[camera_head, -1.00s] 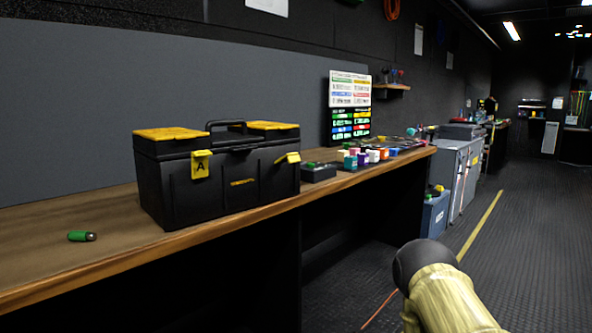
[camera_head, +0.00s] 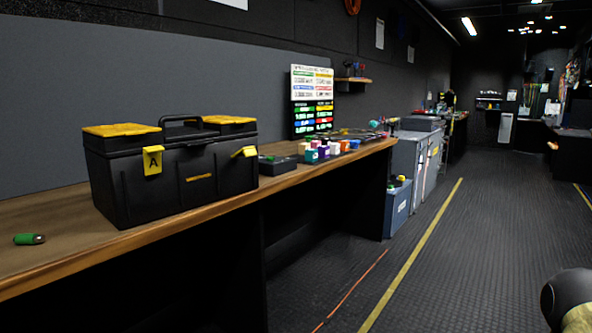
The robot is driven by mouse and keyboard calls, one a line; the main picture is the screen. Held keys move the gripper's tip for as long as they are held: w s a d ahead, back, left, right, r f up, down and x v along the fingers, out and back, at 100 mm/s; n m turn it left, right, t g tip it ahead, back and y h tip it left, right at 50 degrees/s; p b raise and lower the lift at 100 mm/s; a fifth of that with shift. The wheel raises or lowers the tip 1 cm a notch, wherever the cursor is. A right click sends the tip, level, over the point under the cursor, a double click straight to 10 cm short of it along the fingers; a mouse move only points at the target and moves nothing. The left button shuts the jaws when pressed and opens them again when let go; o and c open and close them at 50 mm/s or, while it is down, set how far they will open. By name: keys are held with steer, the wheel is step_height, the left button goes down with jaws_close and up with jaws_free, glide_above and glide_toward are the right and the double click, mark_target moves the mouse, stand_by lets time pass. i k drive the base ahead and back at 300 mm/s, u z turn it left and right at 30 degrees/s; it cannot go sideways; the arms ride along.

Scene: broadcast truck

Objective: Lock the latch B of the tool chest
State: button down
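The tool chest (camera_head: 170,180) is a black box with yellow lid panels and a black top handle, standing on the wooden bench at the left. The yellow latch marked A (camera_head: 152,161) hangs flat against its front. A second yellow latch (camera_head: 243,152), at the right end of the front, sticks outward at an angle; no letter can be read on it. Part of my arm shows at the lower right corner, far from the chest. My gripper is not in view.
A green cylinder (camera_head: 29,239) lies on the bench (camera_head: 60,268) left of the chest. Grey cabinets (camera_head: 408,165) stand past the bench end. The floor (camera_head: 470,260) at the right is open.

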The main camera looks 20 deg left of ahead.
mark_target(248, 150)
steer(key=k, duration=0.65)
steer(key=u, duration=1.2)
steer(key=i, duration=0.5)
steer(key=u, duration=0.05)
